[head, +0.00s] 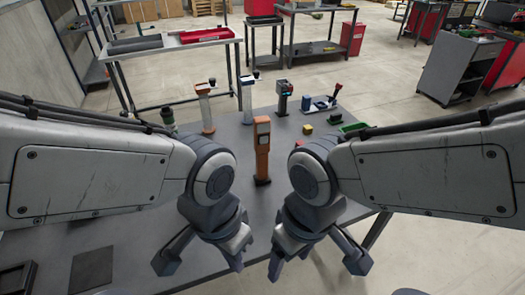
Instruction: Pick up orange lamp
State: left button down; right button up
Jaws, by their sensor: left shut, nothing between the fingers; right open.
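The orange lamp (262,150) stands upright on the grey table (225,150), near the middle of the head view. It has a rectangular orange body and a dark base. My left gripper (203,263) is low in the view, in front of the lamp and to its left. It is shut and holds nothing. My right gripper (316,264) is open and empty, in front of the lamp and to its right. Both grippers are apart from the lamp.
Behind the lamp on the table are an orange-and-white post (205,108), a white post (247,102), a dark grey device (283,98), a yellow block (307,129) and a green tray (353,127). A dark flat pad (92,268) lies at front left.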

aim_at(261, 125)
jog(key=z, duration=1.65)
jog(key=i, duration=1.2)
jog(key=u, duration=1.45)
